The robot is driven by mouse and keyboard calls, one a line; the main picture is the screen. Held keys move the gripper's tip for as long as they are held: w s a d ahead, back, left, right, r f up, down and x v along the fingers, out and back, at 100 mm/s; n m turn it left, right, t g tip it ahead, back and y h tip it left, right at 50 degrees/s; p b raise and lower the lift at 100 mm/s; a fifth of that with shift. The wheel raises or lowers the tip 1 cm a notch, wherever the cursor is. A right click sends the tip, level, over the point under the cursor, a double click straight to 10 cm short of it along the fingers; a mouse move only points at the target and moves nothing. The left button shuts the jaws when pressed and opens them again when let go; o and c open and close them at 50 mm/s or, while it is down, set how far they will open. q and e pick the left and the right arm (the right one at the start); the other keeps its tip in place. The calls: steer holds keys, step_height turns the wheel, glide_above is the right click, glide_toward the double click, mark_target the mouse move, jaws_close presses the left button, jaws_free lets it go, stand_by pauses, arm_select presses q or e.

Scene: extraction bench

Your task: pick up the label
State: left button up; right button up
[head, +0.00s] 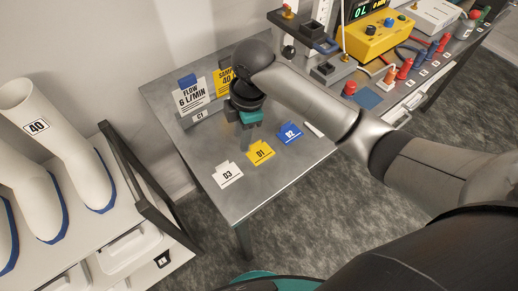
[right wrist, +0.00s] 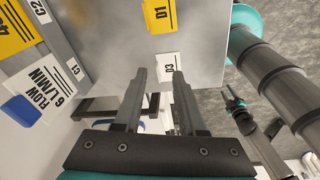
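Three labels lie in a row on the grey metal table: a white D3 label (head: 227,176), a yellow D1 label (head: 260,152) and a blue label, seemingly B2 (head: 290,132). In the right wrist view the fingers (right wrist: 160,82) stand apart with nothing held. The D3 label (right wrist: 169,68) shows beyond their tips, and the D1 label (right wrist: 160,15) farther off. What seems to be my left gripper (right wrist: 234,98) appears small, its fingers unclear.
A yellow instrument (head: 370,42) is on the bench behind. White boots (head: 70,150) are on a rack at left.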

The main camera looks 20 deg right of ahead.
mark_target(256, 143)
steer(key=w+d+r+n+h, duration=0.1)
steer(key=w+d+r+n, duration=0.2)
steer(key=w+d+r, duration=0.15)
steer(key=shift+g, duration=0.3)
steer(key=f, duration=0.9)
steer(key=f+b, duration=0.1)
steer(key=f, duration=0.4)
steer(key=shift+s, duration=0.3)
jaws_close()
